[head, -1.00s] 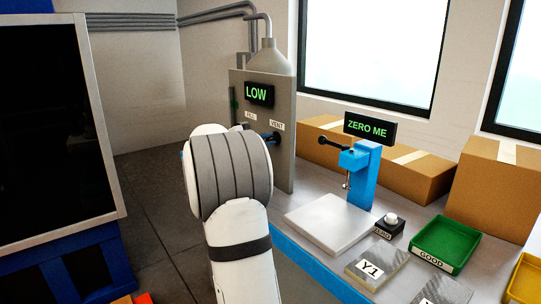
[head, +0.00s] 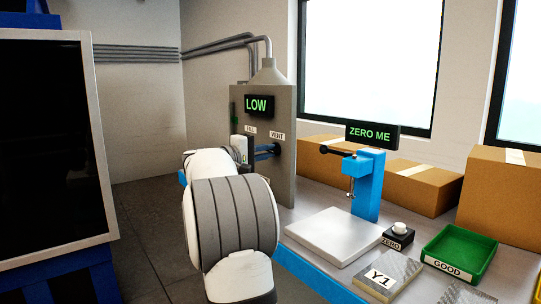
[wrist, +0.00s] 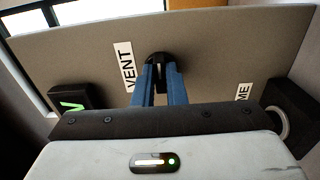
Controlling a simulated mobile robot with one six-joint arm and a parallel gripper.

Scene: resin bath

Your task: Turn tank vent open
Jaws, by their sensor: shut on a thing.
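Under the VENT label is the black vent knob (head: 276,148), which also shows in the wrist view (wrist: 159,58) beside the VENT label. My gripper (head: 270,151) reaches it from the left, and its blue fingers are shut on the knob. In the wrist view my gripper (wrist: 160,76) points straight at the panel. The fingers cover much of the knob, so I cannot tell how far it is turned. A display (head: 258,105) reads LOW in green.
Right of the panel stand a blue gauge stand (head: 367,185) with a ZERO ME display (head: 372,134), a white plate (head: 332,235), a ZERO button (head: 398,233) and a green GOOD tray (head: 465,249). Cardboard boxes (head: 425,188) line the wall. A dark screen (head: 45,140) stands left.

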